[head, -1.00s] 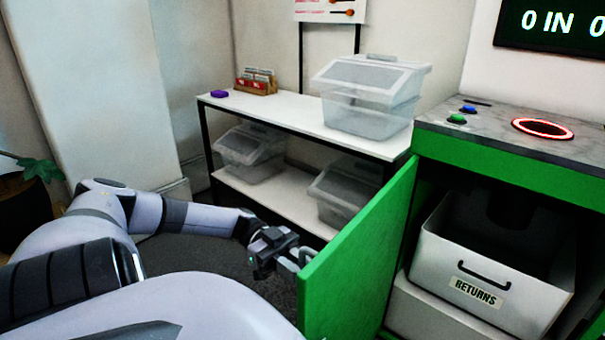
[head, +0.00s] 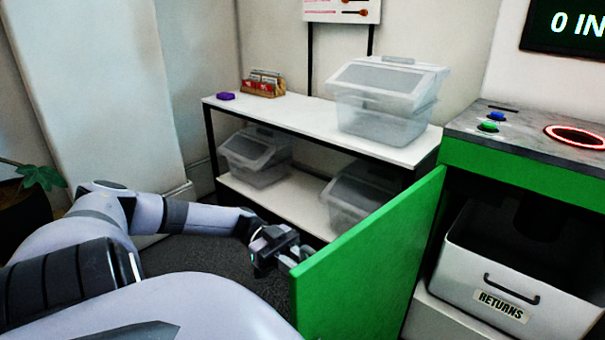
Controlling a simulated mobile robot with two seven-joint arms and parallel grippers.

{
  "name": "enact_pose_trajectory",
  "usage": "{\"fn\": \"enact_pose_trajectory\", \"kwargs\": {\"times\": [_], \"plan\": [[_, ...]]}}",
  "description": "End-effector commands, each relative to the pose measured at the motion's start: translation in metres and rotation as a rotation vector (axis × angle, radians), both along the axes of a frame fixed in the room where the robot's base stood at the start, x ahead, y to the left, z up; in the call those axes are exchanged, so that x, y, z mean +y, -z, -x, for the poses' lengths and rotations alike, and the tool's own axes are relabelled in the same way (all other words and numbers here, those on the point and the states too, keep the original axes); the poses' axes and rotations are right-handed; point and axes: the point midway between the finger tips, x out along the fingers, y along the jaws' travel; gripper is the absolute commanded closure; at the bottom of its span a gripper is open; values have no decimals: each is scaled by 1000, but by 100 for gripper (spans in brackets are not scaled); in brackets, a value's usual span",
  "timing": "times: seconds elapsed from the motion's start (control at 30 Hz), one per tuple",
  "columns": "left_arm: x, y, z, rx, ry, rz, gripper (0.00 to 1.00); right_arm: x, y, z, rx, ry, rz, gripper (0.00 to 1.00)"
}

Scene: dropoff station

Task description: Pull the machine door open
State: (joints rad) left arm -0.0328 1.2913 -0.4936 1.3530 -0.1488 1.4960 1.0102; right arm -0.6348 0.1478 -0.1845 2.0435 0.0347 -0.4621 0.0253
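The green machine door (head: 370,268) stands swung wide open, its free edge toward me and its far edge at the machine's left front. The green machine (head: 520,172) has its compartment exposed, with a grey bin (head: 525,285) labelled RETURNS inside. My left gripper (head: 290,256) is at the free edge of the door, on its left side. The door hides part of the fingers, so I cannot tell whether they are closed on a handle. My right gripper is not in view.
A white shelf (head: 300,118) behind the door holds a clear lidded box (head: 385,105), a card holder (head: 262,85) and a purple item (head: 225,96). More clear boxes sit on its lower level. A potted plant (head: 38,178) stands at left.

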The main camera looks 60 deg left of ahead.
Motion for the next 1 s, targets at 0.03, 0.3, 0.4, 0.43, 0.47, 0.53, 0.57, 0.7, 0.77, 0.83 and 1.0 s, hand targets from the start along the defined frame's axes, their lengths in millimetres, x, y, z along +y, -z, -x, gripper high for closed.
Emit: {"fn": "enact_pose_trajectory", "kwargs": {"times": [0.03,0.3,0.4,0.43,0.47,0.53,0.57,0.7,0.77,0.83,1.0], "plan": [[0,1,0,2,-1,-2,100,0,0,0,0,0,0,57],[0,1,0,2,-1,-2,100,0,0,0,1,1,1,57],[0,1,0,2,-1,-2,100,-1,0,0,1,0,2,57],[0,1,0,2,-1,-2,100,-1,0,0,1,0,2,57],[0,1,0,2,-1,-2,100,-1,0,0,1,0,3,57],[0,1,0,2,-1,-2,100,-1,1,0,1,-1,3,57],[0,1,0,2,-1,-2,100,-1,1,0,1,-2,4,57],[0,1,0,1,-1,-1,65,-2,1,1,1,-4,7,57],[0,1,0,1,-1,-1,65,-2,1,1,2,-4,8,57],[0,1,0,1,-1,-1,65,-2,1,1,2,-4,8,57],[5,1,0,0,-2,-2,65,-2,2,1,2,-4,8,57]]}}
